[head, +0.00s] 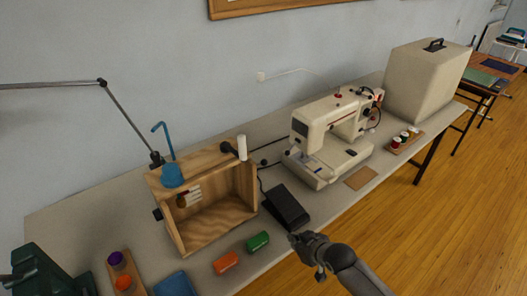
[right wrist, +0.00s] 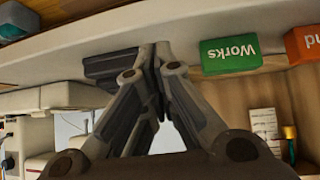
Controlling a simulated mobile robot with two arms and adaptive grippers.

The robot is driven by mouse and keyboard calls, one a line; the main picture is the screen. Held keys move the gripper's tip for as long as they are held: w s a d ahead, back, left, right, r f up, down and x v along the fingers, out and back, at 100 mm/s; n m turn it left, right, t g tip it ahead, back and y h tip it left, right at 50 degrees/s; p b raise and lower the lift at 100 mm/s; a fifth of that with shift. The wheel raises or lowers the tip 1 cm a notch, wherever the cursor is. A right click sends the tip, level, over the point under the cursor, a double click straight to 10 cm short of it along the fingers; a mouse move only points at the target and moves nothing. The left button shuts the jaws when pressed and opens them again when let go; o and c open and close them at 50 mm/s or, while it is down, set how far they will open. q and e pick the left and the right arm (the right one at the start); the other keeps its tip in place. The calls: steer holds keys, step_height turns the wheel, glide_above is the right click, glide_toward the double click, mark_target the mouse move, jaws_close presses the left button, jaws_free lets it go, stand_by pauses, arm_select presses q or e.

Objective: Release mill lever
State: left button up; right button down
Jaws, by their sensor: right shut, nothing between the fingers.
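No part in view can be named for certain as the mill lever. A wooden open-fronted box (head: 213,222) stands on the table, with a blue piece with a bent blue rod (head: 172,174) on top and a white upright cylinder (head: 242,147) at its right top edge. My right gripper (head: 297,240) is at the table's front edge, just in front of the black pedal (head: 287,207). In the right wrist view its fingers (right wrist: 157,60) are shut together with nothing between them, and the pedal (right wrist: 112,64) shows behind them. I do not see my left gripper.
A green block (head: 258,241), marked "Works" in the right wrist view (right wrist: 231,55), and an orange block (head: 226,262) lie left of my right gripper. A sewing machine (head: 327,130) and beige case (head: 425,85) stand further right. A dark green object (head: 45,268) is at lower left.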

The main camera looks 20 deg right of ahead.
mark_target(264, 162)
arm_select(q)
steer(key=shift+s+a+r, duration=0.15)
steer(key=shift+s+r, duration=0.15)
steer(key=shift+s, duration=0.05)
arm_select(e)
steer(key=w+a+r+n+t+y, duration=0.1)
steer(key=w+r, duration=0.2)
steer(key=r, duration=0.7)
steer(key=w+a+r+n+t+y, duration=0.1)
steer(key=w+r+t+y, duration=0.1)
steer(key=r, duration=0.8)
steer(key=w+a+r+n+t+y, duration=0.1)
steer(key=w+r, duration=0.3)
steer(key=r, duration=0.6)
steer(key=shift+t, duration=0.5)
arm_select(q)
steer(key=shift+w, duration=0.1)
arm_select(e)
steer(key=shift+f, duration=0.15)
